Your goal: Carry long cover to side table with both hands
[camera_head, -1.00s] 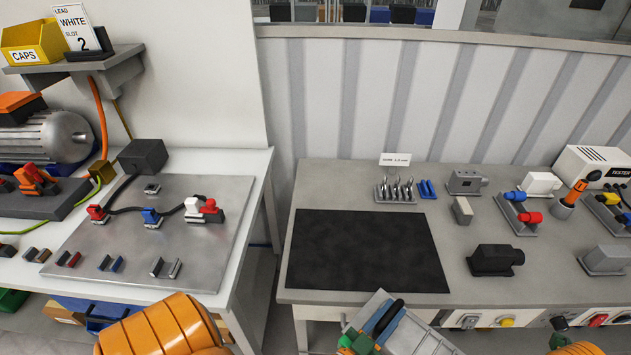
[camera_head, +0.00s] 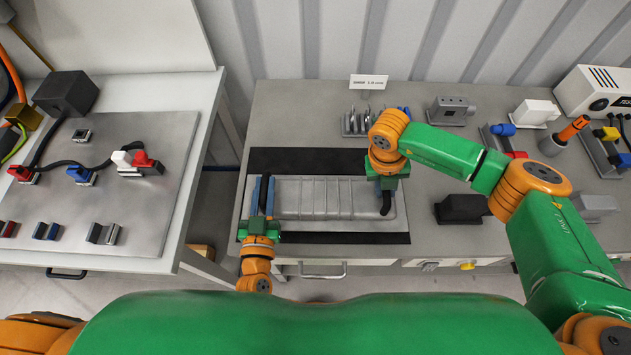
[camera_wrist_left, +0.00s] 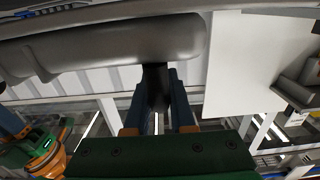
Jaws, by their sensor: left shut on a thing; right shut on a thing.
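The long cover (camera_head: 325,200) is a grey ribbed piece lying lengthwise over the black mat (camera_head: 305,160) on the side table (camera_head: 275,100). I cannot tell whether it rests on the mat or hangs just above it. My left gripper (camera_head: 264,195) is shut on the cover's left end, on a dark handle. The left wrist view shows this gripper (camera_wrist_left: 157,85) closed on a dark handle beneath a grey body. My right gripper (camera_head: 386,190) is shut on the dark handle at the cover's right end.
A sign and a tool rack (camera_head: 360,122) stand behind the mat. Grey and black blocks (camera_head: 462,209), connectors and a white tester (camera_head: 598,92) are on the right. On the left is a white bench (camera_head: 150,90) with a metal plate, separated by a gap.

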